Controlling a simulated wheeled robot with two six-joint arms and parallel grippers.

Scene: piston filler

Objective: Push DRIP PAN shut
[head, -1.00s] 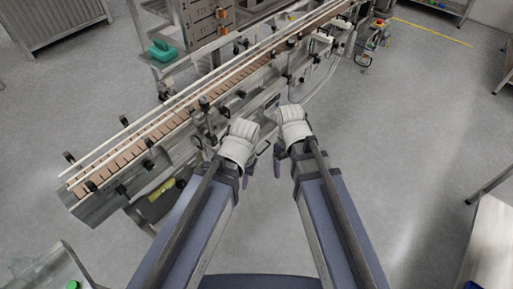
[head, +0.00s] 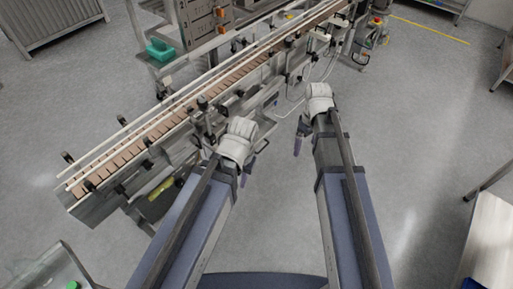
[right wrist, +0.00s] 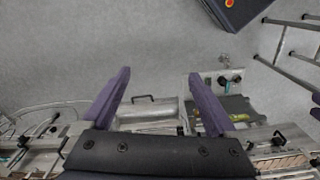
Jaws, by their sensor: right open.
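In the right wrist view, what looks like the drip pan is a silver metal box (right wrist: 150,112) with a black handle (right wrist: 142,98) on its outer edge. It sticks out from the conveyor's side, between my finger tips in the picture. In the head view a dark handle (head: 264,143) shows just right of my left gripper (head: 248,165); the pan body there is mostly hidden. My right gripper (head: 298,146) is open and empty over the floor, right of that handle; its two purple fingers also show in the right wrist view (right wrist: 160,88). The left jaws are too small to judge.
The conveyor (head: 150,138) runs diagonally from lower left to upper right, with brackets along its near side. A panel (right wrist: 232,80) with a black knob stands right of the pan in the right wrist view. The floor (head: 400,140) to the right is clear; a pale table (head: 490,245) stands lower right.

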